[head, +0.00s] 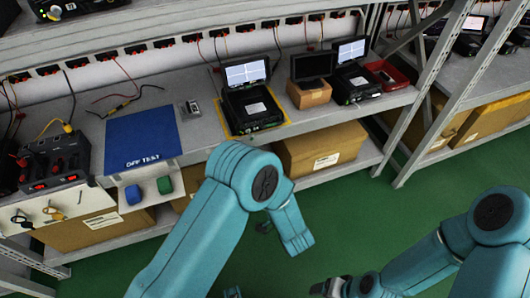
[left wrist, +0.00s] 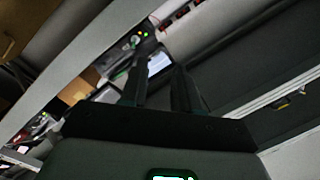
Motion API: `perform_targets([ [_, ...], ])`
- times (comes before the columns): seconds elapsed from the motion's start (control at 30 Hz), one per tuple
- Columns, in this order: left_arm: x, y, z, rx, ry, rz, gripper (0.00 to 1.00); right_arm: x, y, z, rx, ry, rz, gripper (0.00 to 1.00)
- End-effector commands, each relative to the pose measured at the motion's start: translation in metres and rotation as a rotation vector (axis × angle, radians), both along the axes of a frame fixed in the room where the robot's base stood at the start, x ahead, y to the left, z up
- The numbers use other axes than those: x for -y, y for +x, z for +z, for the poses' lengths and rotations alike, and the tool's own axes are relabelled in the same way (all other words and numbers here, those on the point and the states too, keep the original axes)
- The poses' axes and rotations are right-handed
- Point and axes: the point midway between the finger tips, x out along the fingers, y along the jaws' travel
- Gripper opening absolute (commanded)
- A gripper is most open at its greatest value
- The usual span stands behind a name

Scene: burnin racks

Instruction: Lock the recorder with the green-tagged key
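A dark recorder (head: 252,108) with a raised lit screen stands inside a yellow outline on the grey shelf. A green tag-like block (head: 165,185) and a blue one (head: 133,194) sit against the pale shelf front below the blue mat; no key shows on either. Two keys hang on the white panel at the lower left, one at the far left (head: 19,219) and one beside it (head: 53,213); neither looks green-tagged. My left gripper (left wrist: 160,70) is open and empty in the left wrist view; my arm mostly hides it in the head view. My right gripper (head: 326,288) is partly visible at the bottom edge.
A black power unit (head: 55,160) stands at left. Boxes (head: 320,150) fill the lower shelf. Green floor is open in front.

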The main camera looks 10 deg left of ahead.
Motion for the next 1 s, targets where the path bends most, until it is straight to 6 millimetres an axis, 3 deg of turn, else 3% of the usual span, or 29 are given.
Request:
perform_targets([
  [0.03, 0.013, -0.001, -0.013, 0.005, 0.001, -0.032, 0.31, 0.0, 0.0, -0.014, 0.0, 0.0, -0.001, 0.72],
  [0.1, 0.026, -0.003, -0.018, 0.009, 0.005, -0.064, 0.31, 0.0, 0.0, -0.02, 0.0, 0.0, -0.001, 0.72],
  [0.33, 0.037, -0.001, -0.02, 0.018, 0.007, -0.106, 0.31, 0.0, 0.0, -0.027, 0.0, 0.0, 0.0, 0.72],
  [0.47, 0.024, 0.015, -0.02, 0.019, 0.006, -0.102, 0.31, 0.0, 0.0, -0.028, 0.0, 0.0, -0.001, 0.72],
  [1.0, -0.038, 0.111, -0.02, 0.019, 0.006, -0.106, 0.31, 0.0, 0.0, -0.04, 0.0, 0.0, -0.001, 0.72],
])
